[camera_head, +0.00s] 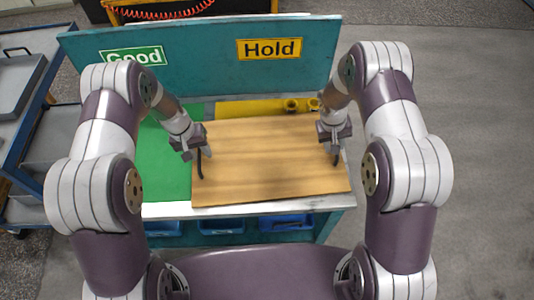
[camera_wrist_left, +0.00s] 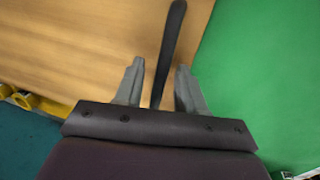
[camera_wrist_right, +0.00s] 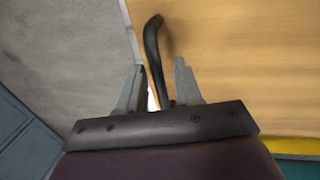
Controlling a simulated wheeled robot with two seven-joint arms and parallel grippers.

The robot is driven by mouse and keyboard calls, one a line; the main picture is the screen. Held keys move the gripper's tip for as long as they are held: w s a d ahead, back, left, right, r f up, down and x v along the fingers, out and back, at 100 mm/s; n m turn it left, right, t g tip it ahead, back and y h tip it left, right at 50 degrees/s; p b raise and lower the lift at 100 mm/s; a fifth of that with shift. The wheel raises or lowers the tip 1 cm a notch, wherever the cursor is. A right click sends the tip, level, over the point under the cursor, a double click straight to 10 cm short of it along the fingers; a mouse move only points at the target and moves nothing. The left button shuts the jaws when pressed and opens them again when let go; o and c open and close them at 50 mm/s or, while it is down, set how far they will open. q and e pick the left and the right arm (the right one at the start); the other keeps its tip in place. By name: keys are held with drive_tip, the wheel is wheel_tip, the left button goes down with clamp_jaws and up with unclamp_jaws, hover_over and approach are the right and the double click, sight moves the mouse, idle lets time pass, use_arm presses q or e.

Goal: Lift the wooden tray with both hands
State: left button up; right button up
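The wooden tray (camera_head: 270,160) is a flat light-brown board on the workbench, with a dark curved handle at each side. My left gripper (camera_head: 198,154) is at the left handle (camera_head: 200,168). In the left wrist view its fingers (camera_wrist_left: 160,80) are spread, with the handle (camera_wrist_left: 170,40) between them and gaps showing. My right gripper (camera_head: 336,143) is at the right handle (camera_head: 336,159). In the right wrist view its fingers (camera_wrist_right: 158,80) are also spread, with the handle (camera_wrist_right: 153,45) between them. Contact at the handle bases is hard to tell.
A teal panel (camera_head: 200,70) with "Good" (camera_head: 120,55) and "Hold" (camera_head: 269,49) signs stands behind the tray. A green mat (camera_head: 165,175) lies left of it and a yellow area (camera_head: 250,108) behind, with yellow ring parts (camera_head: 291,105). Blue bins (camera_head: 285,222) sit below the bench front.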

use_arm(q)
drive_tip(key=shift+f, duration=0.1)
use_arm(e)
drive_tip(key=shift+f, duration=0.15)
use_arm(q)
drive_tip(key=shift+c, duration=0.3)
use_arm(e)
drive_tip(key=shift+c, duration=0.4)
use_arm(q)
clamp_jaws()
use_arm(e)
clamp_jaws()
idle(0.3)
